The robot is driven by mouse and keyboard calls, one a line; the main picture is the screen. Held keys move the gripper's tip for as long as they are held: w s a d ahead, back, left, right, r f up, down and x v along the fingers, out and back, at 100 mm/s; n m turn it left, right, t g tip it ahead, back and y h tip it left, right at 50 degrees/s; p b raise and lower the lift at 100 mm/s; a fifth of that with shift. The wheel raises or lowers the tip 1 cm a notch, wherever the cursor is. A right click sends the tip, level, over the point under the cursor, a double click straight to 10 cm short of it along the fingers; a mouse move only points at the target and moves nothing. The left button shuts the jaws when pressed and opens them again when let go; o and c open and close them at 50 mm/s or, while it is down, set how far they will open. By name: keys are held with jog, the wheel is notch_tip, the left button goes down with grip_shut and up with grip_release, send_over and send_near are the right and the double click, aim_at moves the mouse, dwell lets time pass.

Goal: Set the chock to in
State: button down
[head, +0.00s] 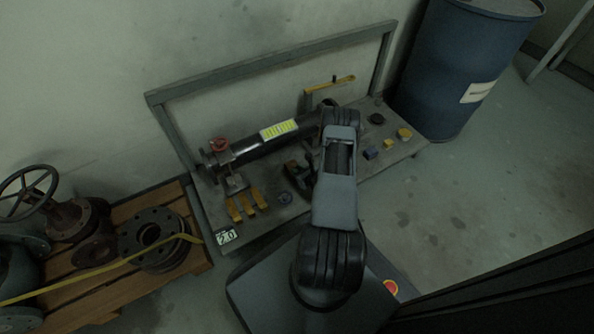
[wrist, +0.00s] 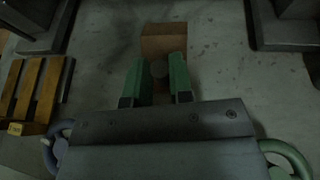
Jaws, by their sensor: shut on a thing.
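The chock, a brown block (wrist: 163,40), lies on the grey bench top in the wrist view. A grey round knob stands on its near side between my fingers. My gripper (wrist: 158,82) has two green fingers, shut on the chock at this knob. The chock's near part is partly hidden by the fingers and the gripper body. In the head view my arm covers the chock and most of the gripper.
Dark metal supports (wrist: 283,32) stand on the bench in the wrist view. Yellow bars (head: 247,205) lie left on the bench (head: 210,203). A yellow lever (head: 333,84) is behind; a blue drum (head: 458,70) stands right.

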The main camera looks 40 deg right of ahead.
jog(key=c, duration=1)
grip_release()
jog(key=shift+w, duration=0.2)
jog(key=shift+r, duration=0.1)
notch_tip(320, 180, up, 3)
jog(key=p, duration=0.2)
jog(key=shift+r+p, duration=0.2)
jog(key=shift+p, duration=0.2)
jog(key=s+a+r+p, duration=0.3)
jog(key=s+r, duration=0.1)
jog(key=s, duration=0.2)
jog(key=s+a+r+p, duration=0.3)
jog(key=s+r+p, duration=0.1)
jog(key=s+r, duration=0.1)
jog(key=shift+s+a+r, duration=0.2)
jog(key=shift+s+a, duration=0.05)
jog(key=shift+s, duration=0.5)
